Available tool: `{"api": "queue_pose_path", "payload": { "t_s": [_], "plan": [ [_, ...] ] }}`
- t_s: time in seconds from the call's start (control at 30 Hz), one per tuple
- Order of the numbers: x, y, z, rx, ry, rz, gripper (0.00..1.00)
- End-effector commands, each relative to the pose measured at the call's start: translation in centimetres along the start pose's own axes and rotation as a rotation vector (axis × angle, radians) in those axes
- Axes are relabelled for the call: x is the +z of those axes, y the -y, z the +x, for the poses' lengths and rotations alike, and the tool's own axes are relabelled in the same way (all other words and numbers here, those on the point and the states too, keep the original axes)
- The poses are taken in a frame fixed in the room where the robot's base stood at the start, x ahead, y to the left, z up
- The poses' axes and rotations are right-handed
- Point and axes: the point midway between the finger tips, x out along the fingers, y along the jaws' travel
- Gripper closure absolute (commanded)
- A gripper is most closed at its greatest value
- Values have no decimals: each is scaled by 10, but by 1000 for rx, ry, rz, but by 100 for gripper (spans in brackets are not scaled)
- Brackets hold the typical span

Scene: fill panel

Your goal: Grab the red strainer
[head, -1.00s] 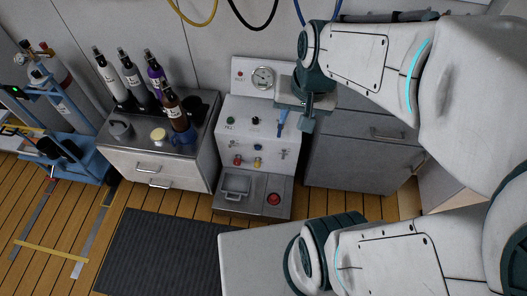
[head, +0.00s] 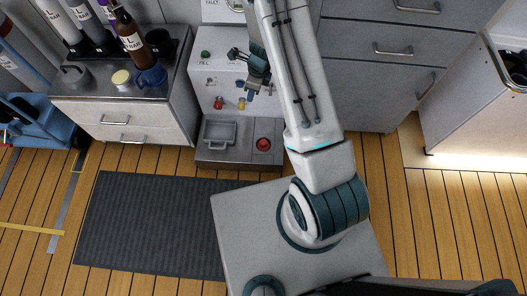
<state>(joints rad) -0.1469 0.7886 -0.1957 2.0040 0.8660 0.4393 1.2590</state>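I cannot make out a clear strainer. Two red things show on the white fill panel (head: 222,85) in the head view. One is a small red fitting (head: 218,103) low on its front, left of a yellow one. The other is a round red piece (head: 263,144) on the grey ledge below, right of a square basin. My gripper (head: 259,91) is in front of the panel's right part, above and to the right of the red fitting and above the round red piece. It looks apart from both. Its fingers are too small and dark to tell their opening.
The basin (head: 219,131) sits on the ledge. Drawers (head: 375,75) stand at right. A dark mat (head: 150,222) lies on the wooden floor.

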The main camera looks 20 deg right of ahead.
Motion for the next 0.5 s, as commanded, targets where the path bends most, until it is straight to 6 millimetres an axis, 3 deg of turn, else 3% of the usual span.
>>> {"api": "queue_pose_path", "payload": {
  "t_s": [0.03,0.2,0.33,0.5],
  "plan": [
    [-14,3,45,5,-26,87,67],
    [-48,9,135,-16,-95,358,67],
    [-71,9,181,-38,-137,506,67],
    [-86,8,210,-59,-164,604,67]
  ]
}}
